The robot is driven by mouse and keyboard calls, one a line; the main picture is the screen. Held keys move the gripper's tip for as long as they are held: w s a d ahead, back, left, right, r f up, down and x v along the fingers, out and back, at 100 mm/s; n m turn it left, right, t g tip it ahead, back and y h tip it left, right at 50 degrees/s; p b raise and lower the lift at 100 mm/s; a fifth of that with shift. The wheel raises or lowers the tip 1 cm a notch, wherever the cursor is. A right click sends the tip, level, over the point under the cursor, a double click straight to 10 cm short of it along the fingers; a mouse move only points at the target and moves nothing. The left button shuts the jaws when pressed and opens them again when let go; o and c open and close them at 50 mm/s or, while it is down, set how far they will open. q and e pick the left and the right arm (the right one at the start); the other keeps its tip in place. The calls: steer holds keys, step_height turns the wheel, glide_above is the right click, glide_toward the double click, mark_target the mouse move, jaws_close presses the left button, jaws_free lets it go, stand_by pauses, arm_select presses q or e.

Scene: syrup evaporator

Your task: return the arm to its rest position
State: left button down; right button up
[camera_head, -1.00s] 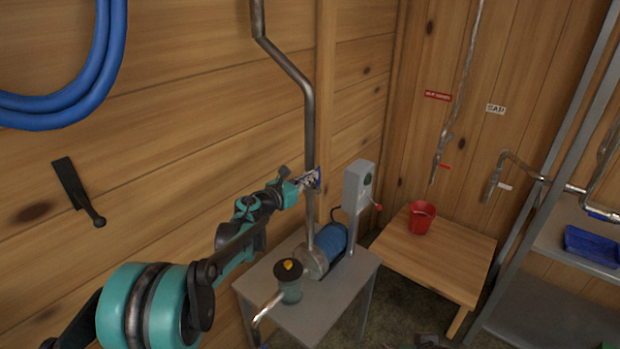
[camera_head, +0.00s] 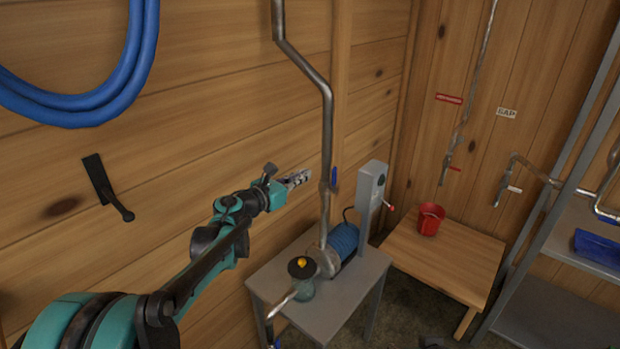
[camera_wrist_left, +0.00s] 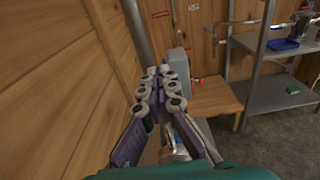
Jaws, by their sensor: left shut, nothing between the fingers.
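My left arm reaches in from the lower left of the head view. Its left gripper (camera_head: 298,178) is shut and empty, in front of the wood wall and to the left of the metal pipe (camera_head: 327,150). A gap shows between the fingertips and the pipe in the head view. In the left wrist view the gripper's fingers (camera_wrist_left: 160,90) are together, with nothing seen between them. My right gripper is in neither view.
A small grey table (camera_head: 335,308) carries a blue motor (camera_head: 343,240) and a grey switch box (camera_head: 371,185). A red bucket (camera_head: 430,219) stands on a wooden table (camera_head: 450,258). A metal shelf (camera_head: 560,310) is at right. A blue hose (camera_head: 75,105) hangs upper left.

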arm_select(q)
steer(key=s+a+r+n+t+y+b, duration=0.45)
steer(key=s+a+n+y, duration=0.35)
steer(key=n, duration=0.8)
steer(key=s+a+f+n+g+y+b, duration=0.2)
steer(key=s+a+f+n+y, duration=0.4)
steer(key=n, duration=0.6)
steer(key=s+d+f+n+g+h+b, duration=0.1)
steer(key=s+d+f+n+g+h, duration=0.1)
steer(key=s+f+n+g, duration=0.2)
steer(key=s+d+f+n+g+h+b, duration=0.2)
steer(key=s+f+n+g, duration=0.3)
steer(key=s+f+n, duration=0.6)
steer(key=s+f, duration=0.9)
steer(key=f, duration=0.1)
steer(key=shift+a, duration=0.1)
